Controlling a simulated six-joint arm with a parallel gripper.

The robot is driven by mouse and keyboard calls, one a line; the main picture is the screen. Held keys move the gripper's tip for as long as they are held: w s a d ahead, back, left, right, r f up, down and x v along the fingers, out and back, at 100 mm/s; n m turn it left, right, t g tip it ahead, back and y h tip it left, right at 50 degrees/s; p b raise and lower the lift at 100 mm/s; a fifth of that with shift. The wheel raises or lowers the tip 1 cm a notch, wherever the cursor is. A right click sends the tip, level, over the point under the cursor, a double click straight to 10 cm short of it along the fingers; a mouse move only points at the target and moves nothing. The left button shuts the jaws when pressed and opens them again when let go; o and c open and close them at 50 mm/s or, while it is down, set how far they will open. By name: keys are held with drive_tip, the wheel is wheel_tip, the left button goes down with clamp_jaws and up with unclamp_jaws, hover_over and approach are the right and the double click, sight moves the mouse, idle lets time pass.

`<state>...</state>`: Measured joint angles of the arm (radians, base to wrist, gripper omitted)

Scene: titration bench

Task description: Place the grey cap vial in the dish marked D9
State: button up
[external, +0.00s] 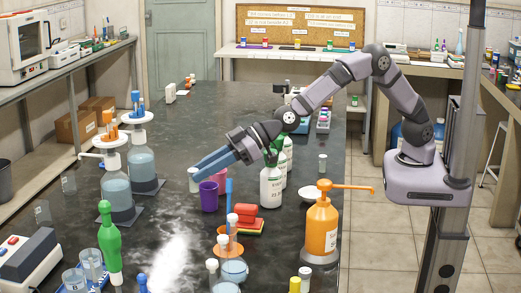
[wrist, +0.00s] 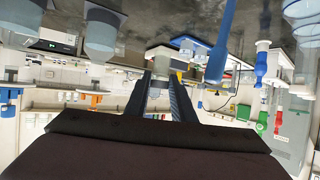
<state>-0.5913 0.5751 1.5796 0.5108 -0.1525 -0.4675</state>
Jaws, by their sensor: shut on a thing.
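My gripper (external: 199,176) reaches left over the bench with its long blue fingers shut on a small pale vial (external: 193,184), held near the fingertips. The vial looks upright; its cap is partly hidden by the fingers, and its colour is hard to tell. In the wrist view the two dark fingers (wrist: 161,82) point away from the camera, and the thing between them is too small to read. No D9 mark is legible.
White bottles with green tops (external: 271,187) stand under the forearm. An orange pump bottle (external: 321,228) stands at the right. Flasks on stands (external: 117,190) are at the left. The far bench top (external: 225,105) is mostly clear.

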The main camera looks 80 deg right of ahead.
drive_tip(key=s+r+m+t+h+p, duration=0.1)
drive_tip(key=s+r+m+h+p, duration=0.25)
drive_tip(key=s+p, duration=0.2)
drive_tip(key=s+d+f+m+g+h+p, duration=0.1)
drive_tip(key=s+d+f+m+h+p, duration=0.2)
drive_tip(key=s+d, duration=0.5)
drive_tip(key=s+d+f+m+h+p, duration=0.1)
drive_tip(key=s+d+f+m+h, duration=0.2)
drive_tip(key=s+d, duration=0.45)
drive_tip(key=s+d+f+m+g+h+p, duration=0.1)
drive_tip(key=s+d+m+h+p, duration=0.1)
drive_tip(key=s+d+m+h, duration=0.45)
drive_tip(key=shift+s+d+f+n+y, duration=0.1)
drive_tip(key=shift+d+f+n+y, duration=0.3)
drive_tip(key=shift+f, duration=0.6)
drive_tip(key=shift+s+d+f+n+y, duration=0.15)
drive_tip(key=shift+d+f+n+y, duration=0.3)
drive_tip(key=shift+f, duration=0.6)
drive_tip(key=shift+s+d+f+n+y, duration=0.15)
drive_tip(key=shift+d+f+n, duration=0.15)
drive_tip(key=shift+f+n, duration=0.5)
drive_tip(key=shift+f+m, duration=0.25)
drive_tip(key=shift+f+p, duration=0.3)
drive_tip(key=shift+f, duration=1.7)
drive_tip(key=shift+f, duration=0.1)
